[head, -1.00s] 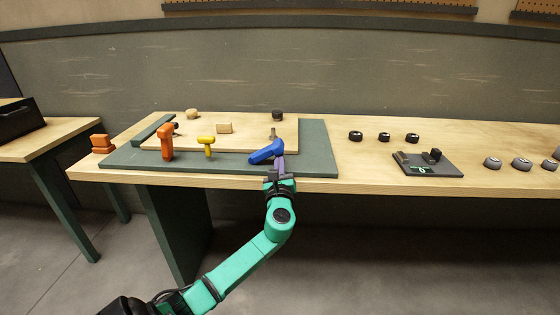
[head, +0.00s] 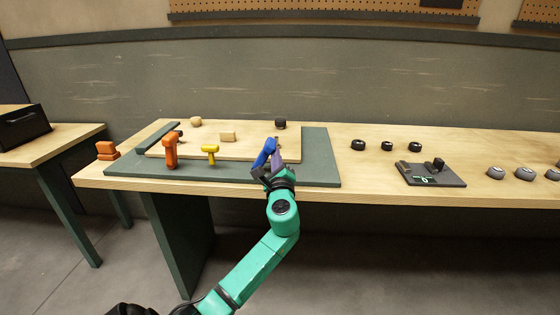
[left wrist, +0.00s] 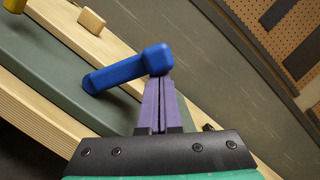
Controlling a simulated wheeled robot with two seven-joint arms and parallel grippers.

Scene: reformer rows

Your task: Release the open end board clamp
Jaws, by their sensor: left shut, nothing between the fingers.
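A blue clamp handle (head: 264,154) stands at the front right of the pale board (head: 245,151). It slants toward the front left, and it also shows in the left wrist view (left wrist: 117,73). My left gripper (head: 277,160) has its purple fingers shut together, with nothing between them. The fingers are right beside the handle; in the left wrist view their tips (left wrist: 158,80) meet its thick end or lie just behind it. An orange handle (head: 171,150) stands upright at the board's left, and a yellow T-shaped handle (head: 210,153) stands between. My right gripper is out of view.
The board lies on a green base (head: 321,165) on a long wooden bench. Small wooden blocks and a black knob (head: 280,125) sit toward its back. A dark plate with a display (head: 430,174) and several dark round pieces are at right. Orange blocks (head: 107,150) sit at left.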

